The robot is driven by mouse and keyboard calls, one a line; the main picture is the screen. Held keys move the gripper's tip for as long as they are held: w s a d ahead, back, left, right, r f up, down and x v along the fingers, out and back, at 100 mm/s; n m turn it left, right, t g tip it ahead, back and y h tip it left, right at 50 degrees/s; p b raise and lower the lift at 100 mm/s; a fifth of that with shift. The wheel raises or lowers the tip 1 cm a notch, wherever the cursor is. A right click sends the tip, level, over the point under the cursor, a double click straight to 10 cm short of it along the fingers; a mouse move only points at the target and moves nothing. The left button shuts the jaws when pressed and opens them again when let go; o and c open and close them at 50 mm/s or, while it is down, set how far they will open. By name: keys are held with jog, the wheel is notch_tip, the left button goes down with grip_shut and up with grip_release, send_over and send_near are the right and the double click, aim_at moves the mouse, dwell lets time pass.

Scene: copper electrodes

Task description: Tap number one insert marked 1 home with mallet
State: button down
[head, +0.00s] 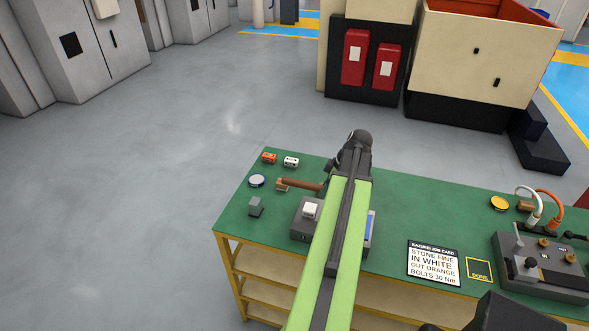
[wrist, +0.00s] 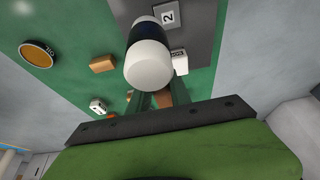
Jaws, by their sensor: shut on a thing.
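My gripper (wrist: 160,99) is shut on the mallet's brown handle, which shows between the fingers. The mallet (wrist: 148,62) has a white face and a dark band, and its head looms large in the wrist view. In the head view the mallet's brown handle (head: 301,183) sticks out left of my arm. In the wrist view the fixture (wrist: 205,30) shows a tag marked 2 (wrist: 168,16). A white block (wrist: 179,62) lies beside the mallet head; its marking is unreadable.
The green bench (head: 395,206) holds a small grey block (head: 255,206), a round tin (head: 256,181), an orange connector (head: 268,157) and a white connector (head: 291,161) at left. A job card (head: 433,262) and a cabled grey unit (head: 540,267) lie at right.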

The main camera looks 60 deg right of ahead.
notch_tip(320, 180, up, 8)
jog(key=p, duration=0.6)
send_over(295, 186)
jog(key=s+a, duration=0.1)
jog(key=a, duration=0.1)
jog(key=shift+s+d+f+b, duration=0.15)
jog(key=shift+d+f+b, duration=0.1)
jog(key=shift+b, duration=0.1)
notch_tip(295, 186, down, 6)
jog(key=b, duration=0.6)
